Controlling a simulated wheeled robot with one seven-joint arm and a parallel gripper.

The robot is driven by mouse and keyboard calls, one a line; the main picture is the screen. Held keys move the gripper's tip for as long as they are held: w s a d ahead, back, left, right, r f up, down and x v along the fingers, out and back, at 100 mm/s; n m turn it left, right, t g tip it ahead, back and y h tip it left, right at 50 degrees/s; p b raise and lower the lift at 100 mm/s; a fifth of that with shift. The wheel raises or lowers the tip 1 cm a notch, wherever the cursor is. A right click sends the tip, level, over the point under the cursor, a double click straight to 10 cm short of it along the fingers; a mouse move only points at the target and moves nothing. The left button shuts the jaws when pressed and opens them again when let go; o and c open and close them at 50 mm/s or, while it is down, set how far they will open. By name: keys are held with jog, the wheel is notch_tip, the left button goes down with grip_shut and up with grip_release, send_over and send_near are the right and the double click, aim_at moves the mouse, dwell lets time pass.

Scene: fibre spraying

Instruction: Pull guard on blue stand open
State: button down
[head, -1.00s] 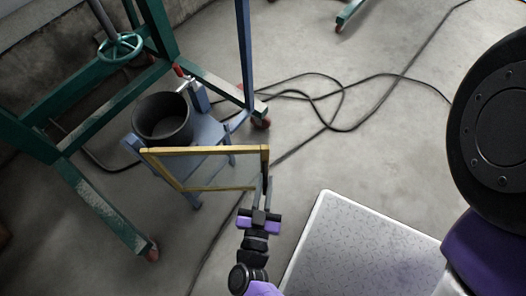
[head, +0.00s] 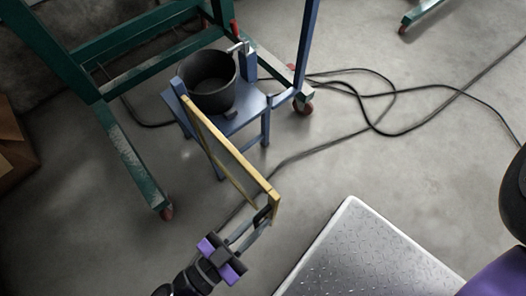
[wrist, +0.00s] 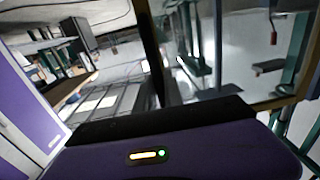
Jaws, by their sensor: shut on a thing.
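The guard (head: 226,151) is a yellow frame with a see-through panel, hinged at its far left end on the blue stand (head: 232,118). It stands swung out from the stand, its free end toward me. My gripper (head: 262,216) is shut on the guard at that free end, by a dark handle. A black bucket (head: 209,82) sits on the stand behind the guard. In the wrist view, a dark upright bar and part of the yellow frame (wrist: 272,104) show close up; the fingertips cannot be made out there.
A green wheeled frame (head: 127,150) stands to the left, with a caster on its near leg. Black cables (head: 352,119) lie on the floor to the right. My pale base plate is at the lower right. Floor around the guard's free end is clear.

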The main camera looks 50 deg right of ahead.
jog(key=shift+w+a, duration=0.1)
jog(key=shift+a, duration=0.05)
jog(key=c, duration=1.5)
grip_release()
jog(key=shift+o, duration=0.2)
jog(key=shift+a, duration=0.1)
jog(key=a, duration=0.7)
jog(key=shift+w+a+b, duration=0.25)
jog(key=shift+a+b, duration=0.05)
jog(key=shift+b, duration=0.05)
